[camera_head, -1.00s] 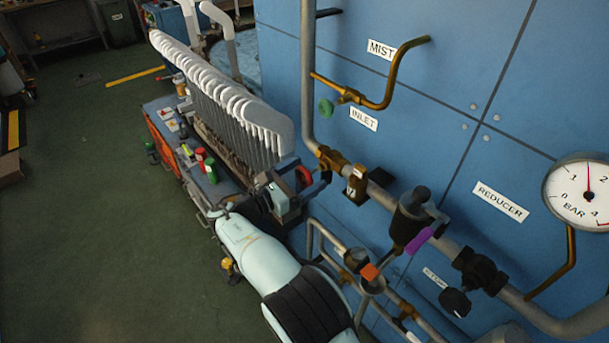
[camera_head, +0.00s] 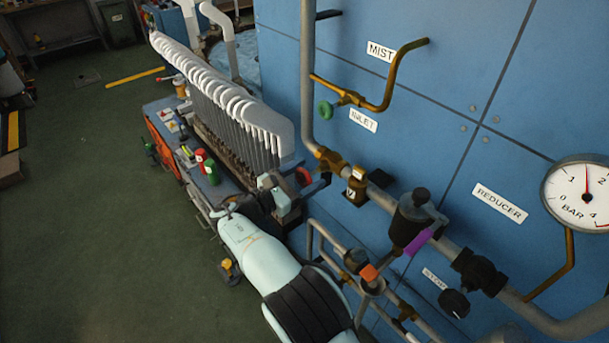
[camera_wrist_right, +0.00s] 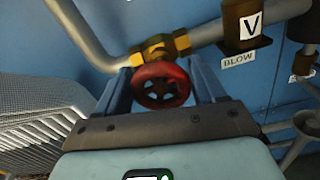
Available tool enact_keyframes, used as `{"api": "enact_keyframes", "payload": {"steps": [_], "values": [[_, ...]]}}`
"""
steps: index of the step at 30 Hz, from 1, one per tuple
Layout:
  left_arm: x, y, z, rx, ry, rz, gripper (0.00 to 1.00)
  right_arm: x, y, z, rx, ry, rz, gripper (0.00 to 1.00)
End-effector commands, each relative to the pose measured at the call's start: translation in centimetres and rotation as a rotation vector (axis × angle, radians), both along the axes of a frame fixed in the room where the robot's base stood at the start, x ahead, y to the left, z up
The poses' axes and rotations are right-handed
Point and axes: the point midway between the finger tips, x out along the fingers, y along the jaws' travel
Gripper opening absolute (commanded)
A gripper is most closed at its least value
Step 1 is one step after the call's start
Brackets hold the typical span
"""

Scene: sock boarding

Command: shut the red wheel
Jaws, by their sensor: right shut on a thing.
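The red wheel (camera_wrist_right: 161,85) is a small spoked handwheel on a brass valve (camera_wrist_right: 160,50) in the pipe. In the right wrist view it sits between the two fingers of my right gripper (camera_wrist_right: 162,88), which is shut on it. In the head view the wheel's red rim (camera_head: 304,177) shows just past my right gripper (camera_head: 292,190), partly hidden by it. The brass valve body (camera_head: 330,160) shows there beside the wall pipe. My left gripper is not in view.
A row of white boarding forms (camera_head: 225,95) stands left of the wheel, close to my gripper.

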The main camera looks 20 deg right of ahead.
Motion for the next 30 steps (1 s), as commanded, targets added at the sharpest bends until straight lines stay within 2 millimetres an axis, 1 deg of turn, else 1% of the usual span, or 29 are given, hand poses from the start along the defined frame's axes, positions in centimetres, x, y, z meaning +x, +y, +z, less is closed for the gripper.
{"api": "enact_keyframes", "payload": {"steps": [12, 18, 24, 30], "values": [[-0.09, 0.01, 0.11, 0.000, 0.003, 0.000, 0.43, -0.19, 0.01, -0.09, 0.104, -0.287, 0.000, 0.39], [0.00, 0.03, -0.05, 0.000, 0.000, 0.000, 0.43, -0.23, -0.02, -0.17, 0.145, -0.396, 0.000, 0.39], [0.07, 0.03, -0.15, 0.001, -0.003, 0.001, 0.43, -0.26, -0.02, -0.21, 0.168, -0.461, 0.000, 0.39], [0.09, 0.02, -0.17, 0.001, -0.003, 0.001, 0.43, -0.27, -0.01, -0.21, 0.178, -0.484, 0.000, 0.39]]}}
